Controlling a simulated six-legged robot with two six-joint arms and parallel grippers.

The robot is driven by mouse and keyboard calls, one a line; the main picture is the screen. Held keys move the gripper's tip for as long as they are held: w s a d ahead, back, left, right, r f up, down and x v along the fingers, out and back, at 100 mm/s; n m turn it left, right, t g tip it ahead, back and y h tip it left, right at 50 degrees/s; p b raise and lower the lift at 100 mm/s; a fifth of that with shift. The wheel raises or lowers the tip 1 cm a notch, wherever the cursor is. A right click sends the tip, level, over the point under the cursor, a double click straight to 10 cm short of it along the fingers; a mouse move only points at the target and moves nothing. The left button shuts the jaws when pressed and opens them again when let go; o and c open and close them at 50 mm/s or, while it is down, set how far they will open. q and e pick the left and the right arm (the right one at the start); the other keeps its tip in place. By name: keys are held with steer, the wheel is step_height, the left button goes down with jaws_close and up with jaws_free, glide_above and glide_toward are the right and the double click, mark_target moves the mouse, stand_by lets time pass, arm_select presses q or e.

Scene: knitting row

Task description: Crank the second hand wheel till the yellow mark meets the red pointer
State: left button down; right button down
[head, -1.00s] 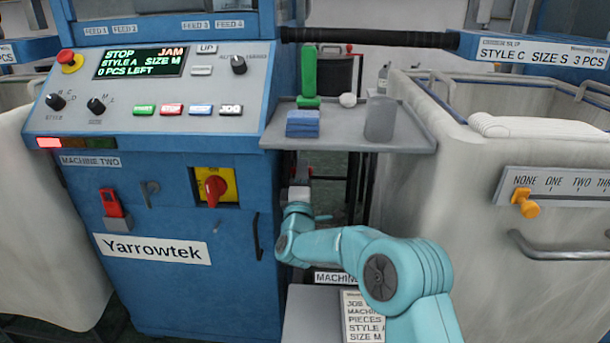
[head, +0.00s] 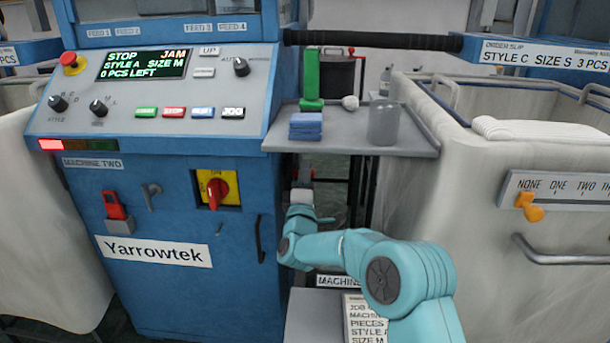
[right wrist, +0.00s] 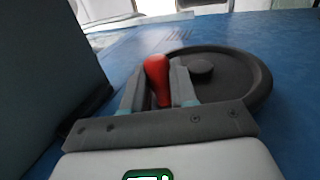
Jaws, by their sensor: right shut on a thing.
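In the right wrist view a dark round hand wheel (right wrist: 238,78) with a raised hub sits on a blue panel. Its red crank handle (right wrist: 156,68) stands between the two fingers of my right gripper (right wrist: 157,90), which is shut on it. In the head view my right gripper (head: 301,194) is beside the right side of machine two (head: 150,262), below the grey shelf, and the wheel is mostly hidden there. I cannot make out the yellow mark or the red pointer. My left gripper is not in view.
The grey shelf (head: 345,143) above my right gripper holds blue blocks (head: 305,126), a green object (head: 312,78) and a grey cylinder (head: 383,122). A pale bin (head: 455,190) stands at right. The machine's display (head: 144,65) reads STOP and JAM.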

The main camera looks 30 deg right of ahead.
steer(key=shift+d+f, duration=0.15)
steer(key=shift+f, duration=0.4)
steer(key=c, duration=1.1)
jaws_free()
steer(key=shift+w, duration=0.1)
steer(key=shift+o, duration=0.5)
steer(key=shift+w+d+f, duration=0.1)
steer(key=shift+w+f, duration=0.05)
steer(key=shift+f, duration=0.05)
steer(key=shift+r, duration=0.2)
steer(key=shift+r, duration=0.1)
